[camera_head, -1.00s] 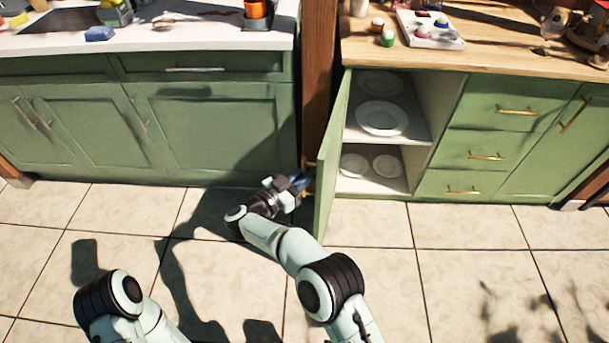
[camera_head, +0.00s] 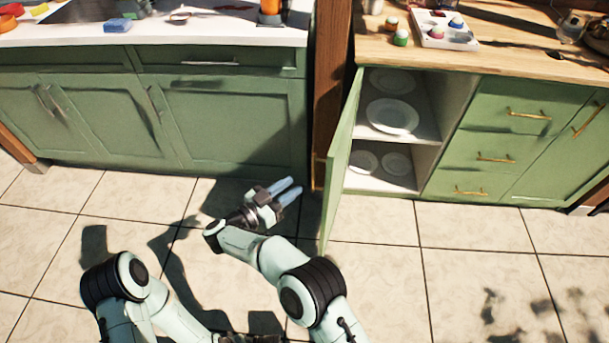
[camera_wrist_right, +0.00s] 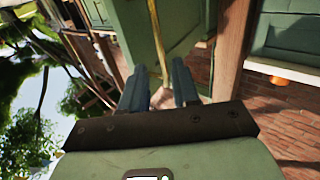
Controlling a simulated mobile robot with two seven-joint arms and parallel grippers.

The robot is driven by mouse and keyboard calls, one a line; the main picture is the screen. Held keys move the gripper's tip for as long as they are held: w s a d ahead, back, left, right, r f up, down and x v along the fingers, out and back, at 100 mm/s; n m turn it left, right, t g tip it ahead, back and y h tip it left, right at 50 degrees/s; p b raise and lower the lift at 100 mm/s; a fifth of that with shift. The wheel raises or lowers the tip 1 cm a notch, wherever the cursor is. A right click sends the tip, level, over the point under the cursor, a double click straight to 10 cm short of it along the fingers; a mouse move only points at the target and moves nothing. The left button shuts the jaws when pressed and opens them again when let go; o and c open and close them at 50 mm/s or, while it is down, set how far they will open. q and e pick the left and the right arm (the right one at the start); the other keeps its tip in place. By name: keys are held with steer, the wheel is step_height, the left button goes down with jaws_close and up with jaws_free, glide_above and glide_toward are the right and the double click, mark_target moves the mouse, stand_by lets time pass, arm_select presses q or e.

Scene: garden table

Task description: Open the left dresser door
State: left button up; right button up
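The left dresser door (camera_head: 343,155) is green and stands swung wide open, seen nearly edge-on, hinged at the left of the dresser. The open compartment shows white plates (camera_head: 392,117) on two levels. My right gripper (camera_head: 289,190) is open and empty, left of the door and apart from it in the head view. In the right wrist view its two blue-grey fingers (camera_wrist_right: 160,85) are spread, with the door's long brass handle (camera_wrist_right: 157,30) ahead, between and beyond them. My left arm shows at the lower left; its gripper fingers are not visible.
A wooden post (camera_head: 333,90) stands between the dresser and the green sink cabinet (camera_head: 225,120). The tiled floor (camera_head: 385,270) in front is clear.

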arm_select(q)
steer(key=shift+w+d+r, duration=0.1)
steer(key=shift+w+r, duration=0.45)
steer(key=shift+w, duration=0.15)
arm_select(e)
steer(key=shift+v, duration=2.15)
arm_select(q)
steer(key=shift+s, duration=0.1)
